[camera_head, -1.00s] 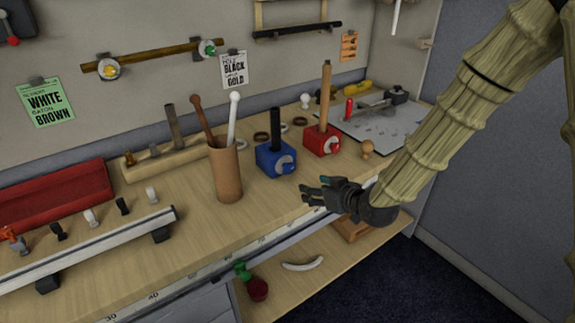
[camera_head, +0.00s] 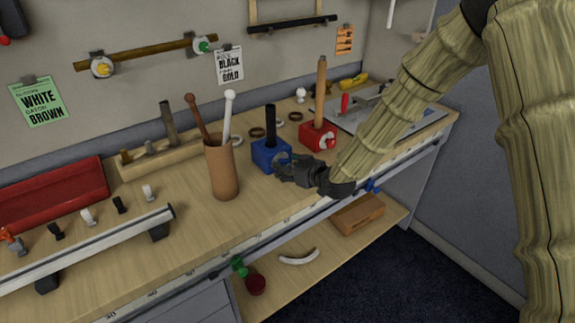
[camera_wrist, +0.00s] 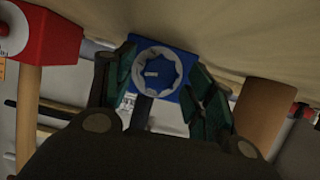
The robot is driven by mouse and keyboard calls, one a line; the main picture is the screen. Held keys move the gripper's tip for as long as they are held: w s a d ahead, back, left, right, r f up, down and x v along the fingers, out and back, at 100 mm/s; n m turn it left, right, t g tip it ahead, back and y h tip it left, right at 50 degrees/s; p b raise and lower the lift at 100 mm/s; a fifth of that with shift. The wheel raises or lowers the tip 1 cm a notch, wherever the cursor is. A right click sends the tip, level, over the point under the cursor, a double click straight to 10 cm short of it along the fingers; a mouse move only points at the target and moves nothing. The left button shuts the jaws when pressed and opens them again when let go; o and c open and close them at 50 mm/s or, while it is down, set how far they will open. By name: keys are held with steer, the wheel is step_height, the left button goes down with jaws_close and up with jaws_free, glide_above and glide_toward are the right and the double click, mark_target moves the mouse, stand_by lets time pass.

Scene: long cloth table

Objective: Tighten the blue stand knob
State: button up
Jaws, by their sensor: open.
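The blue stand (camera_head: 266,155) stands upright on the wooden table with a black rod in its top. Its grey, scalloped knob (camera_wrist: 157,75) faces my gripper and has a pale mark on its blue centre. My gripper (camera_head: 279,164) is at the stand's front, its fingers close to the knob. In the wrist view, my open gripper (camera_wrist: 165,95) has one green-padded finger on each side of the knob. I cannot tell whether either finger touches it.
The red stand (camera_head: 317,137) with a wooden rod is just right of the blue one. A brown cup (camera_head: 221,172) holding two sticks is on the left. Small rings (camera_head: 257,132) lie behind. The table's front edge runs below my gripper.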

steer(key=shift+w+a+f, duration=0.15)
steer(key=shift+w+a, duration=0.05)
steer(key=shift+w, duration=0.05)
steer(key=c, duration=1)
steer(key=shift+c, duration=0.2)
steer(key=shift+d+m+g+y, duration=0.15)
steer(key=shift+m+g+y, duration=0.5)
steer(key=shift+m, duration=0.85)
steer(key=shift+y, duration=0.25)
